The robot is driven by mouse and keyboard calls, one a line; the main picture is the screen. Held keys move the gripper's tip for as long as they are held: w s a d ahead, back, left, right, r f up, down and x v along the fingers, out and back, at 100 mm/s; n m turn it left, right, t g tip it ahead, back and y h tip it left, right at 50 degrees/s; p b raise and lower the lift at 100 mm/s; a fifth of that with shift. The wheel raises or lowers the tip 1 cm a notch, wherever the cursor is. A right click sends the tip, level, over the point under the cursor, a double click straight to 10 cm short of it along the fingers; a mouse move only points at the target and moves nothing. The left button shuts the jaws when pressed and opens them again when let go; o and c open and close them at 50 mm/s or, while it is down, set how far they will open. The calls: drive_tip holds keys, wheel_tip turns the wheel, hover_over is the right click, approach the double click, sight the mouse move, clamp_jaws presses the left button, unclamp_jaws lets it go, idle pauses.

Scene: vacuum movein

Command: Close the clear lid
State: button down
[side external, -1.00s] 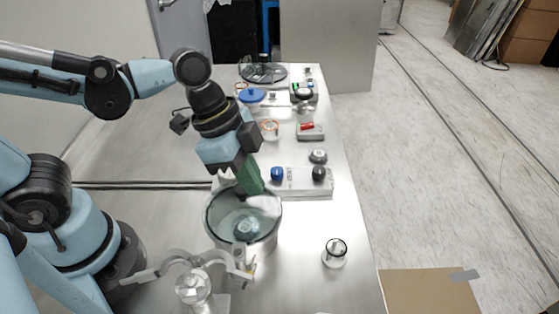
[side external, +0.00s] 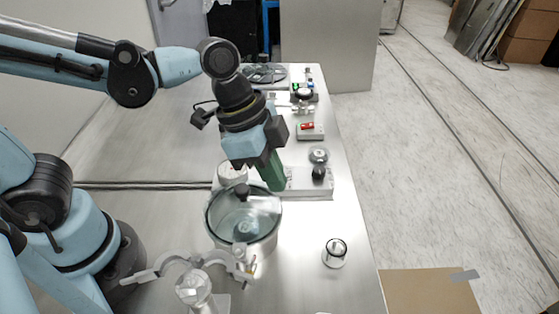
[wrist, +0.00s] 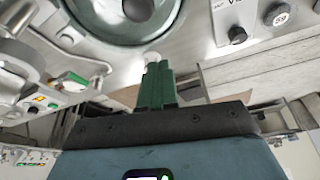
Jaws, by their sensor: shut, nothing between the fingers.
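The round clear lid (side external: 258,203) with a dark knob (side external: 241,190) lies over the top of the round metal pot (side external: 228,236). I cannot tell whether its rim is fully seated. A dark round thing shows through the lid inside the pot. The lid (wrist: 110,22) also shows at the top of the wrist view. My gripper (side external: 277,187), with green fingers, is shut and empty just behind and to the right of the knob. In the wrist view its fingertips (wrist: 156,64) are together near the pot's rim; I cannot tell whether they touch it.
A pale panel with a black knob (side external: 319,173) stands right of my gripper, partly hidden by it. A small clear jar with a black ring (side external: 335,253) stands at the front right. A metal clamp (side external: 192,261) is in front of the pot. The table between pot and jar is clear.

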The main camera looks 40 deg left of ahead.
sight(256, 201)
drive_tip(key=v, duration=0.9)
drive_tip(key=w+a+f+n+t+y, duration=0.1)
drive_tip(key=a+f+n+t, duration=0.1)
drive_tip(key=a+n, duration=0.4)
drive_tip(key=w+a+f+n+t+y, duration=0.1)
drive_tip(key=a+f+n+t+y, duration=0.1)
drive_tip(key=a+n, duration=0.4)
wheel_tip(256, 201, down, 3)
drive_tip(key=shift+w+a+r+t, duration=0.1)
drive_tip(key=shift+w+a+t, duration=0.15)
drive_tip(key=shift+a+t, duration=0.35)
